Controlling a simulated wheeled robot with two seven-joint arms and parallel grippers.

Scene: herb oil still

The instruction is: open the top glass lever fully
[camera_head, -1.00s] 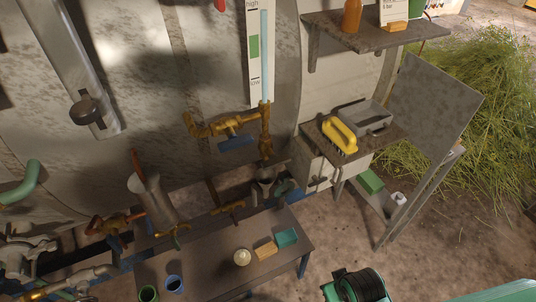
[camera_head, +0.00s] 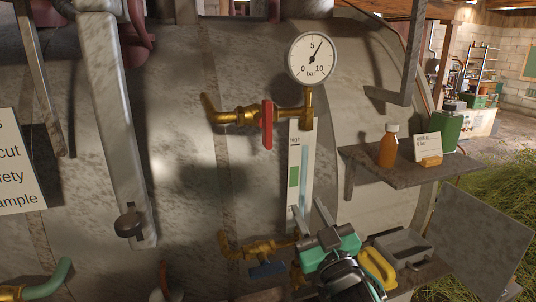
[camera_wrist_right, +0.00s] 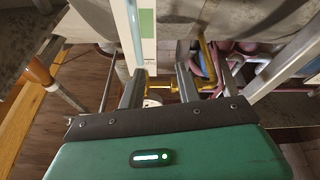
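The top glass lever (camera_head: 267,124) is a red handle standing upright on the brass valve (camera_head: 238,117) at the top of the sight glass (camera_head: 304,165). My right gripper (camera_head: 307,207) is in front of the lower part of the sight glass, below and right of the red lever and apart from it. Its fingers are spread with nothing held. In the right wrist view the gripper (camera_wrist_right: 160,68) shows a clear gap, with brass pipework (camera_wrist_right: 176,88) beyond the fingers. The red lever cannot be made out there. My left gripper is out of view.
A round pressure gauge (camera_head: 314,58) sits above the top valve. A blue lever (camera_head: 268,269) is on the lower valve, left of my right gripper. A shelf (camera_head: 372,172) with an orange bottle (camera_head: 389,146) juts out at right. The space before the red lever is free.

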